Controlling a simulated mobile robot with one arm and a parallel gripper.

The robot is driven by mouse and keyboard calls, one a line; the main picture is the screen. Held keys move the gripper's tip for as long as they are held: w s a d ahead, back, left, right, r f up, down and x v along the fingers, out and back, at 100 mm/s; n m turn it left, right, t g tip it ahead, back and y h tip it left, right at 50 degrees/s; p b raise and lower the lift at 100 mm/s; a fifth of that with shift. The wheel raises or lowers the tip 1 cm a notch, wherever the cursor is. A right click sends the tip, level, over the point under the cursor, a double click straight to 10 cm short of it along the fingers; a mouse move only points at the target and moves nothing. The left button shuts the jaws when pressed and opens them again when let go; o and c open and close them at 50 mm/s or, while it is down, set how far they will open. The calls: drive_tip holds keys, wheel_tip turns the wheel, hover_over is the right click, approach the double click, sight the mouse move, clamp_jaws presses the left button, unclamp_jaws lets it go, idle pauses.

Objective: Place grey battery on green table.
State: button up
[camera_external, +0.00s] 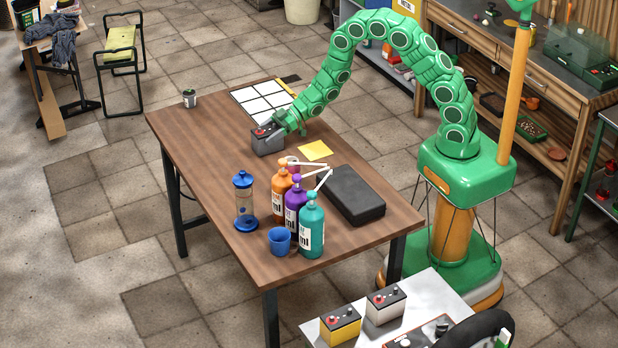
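A grey battery (267,142) with a dark top and a red terminal is at the far right part of the brown wooden table (205,150), near the white gridded panel. My gripper (281,123) is at the battery's top right side, touching it or very close. Its fingers are small and partly merged with the battery in this view, so I cannot tell whether they are shut on it. I also cannot tell whether the battery rests on the tabletop. A table with a green frame (572,209) is cut off at the right edge; its top shows only partly.
Orange, purple and teal bottles (311,228), a blue cup (279,241), a clear canister (244,200) and a black case (354,194) crowd the wooden table's near half. Yellow (340,326) and white (385,305) batteries stand on a light surface at the bottom. A workbench (540,70) is behind.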

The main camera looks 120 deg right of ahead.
clamp_jaws()
drive_tip(key=shift+r, duration=0.15)
drive_tip(key=shift+r, duration=0.9)
drive_tip(key=s+a+r, duration=0.1)
drive_tip(key=r, duration=0.1)
drive_tip(key=s+r, duration=0.1)
drive_tip(key=r, duration=0.2)
drive_tip(key=s+a+r, duration=0.1)
drive_tip(key=s+r, duration=0.1)
drive_tip(key=shift+a+r, duration=0.15)
drive_tip(key=shift+a, duration=0.15)
drive_tip(key=s+a+r, duration=0.3)
drive_tip(key=s+a, duration=0.2)
drive_tip(key=s, duration=0.2)
drive_tip(key=shift+s+r, duration=0.25)
drive_tip(key=shift+r, duration=0.15)
